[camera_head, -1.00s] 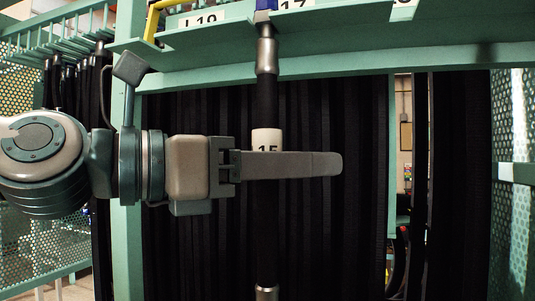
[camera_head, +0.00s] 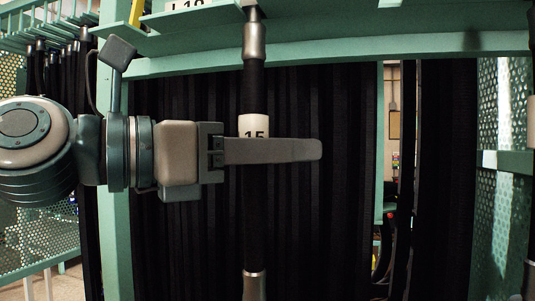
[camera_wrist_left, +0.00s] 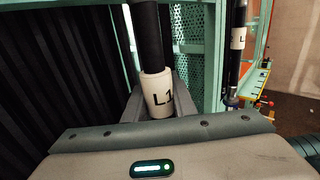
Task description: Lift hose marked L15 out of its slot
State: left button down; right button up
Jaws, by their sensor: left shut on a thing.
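The black hose marked 15 (camera_head: 254,210) hangs upright in front of the green rack, with a metal fitting above and another below. My right gripper is out of view.
A green rail (camera_head: 330,58) crosses behind the hose's upper fitting, and a green post (camera_head: 114,240) stands left. Many dark hoses (camera_head: 190,240) hang close behind. In the left wrist view another labelled hose (camera_wrist_left: 236,60) stands at the right.

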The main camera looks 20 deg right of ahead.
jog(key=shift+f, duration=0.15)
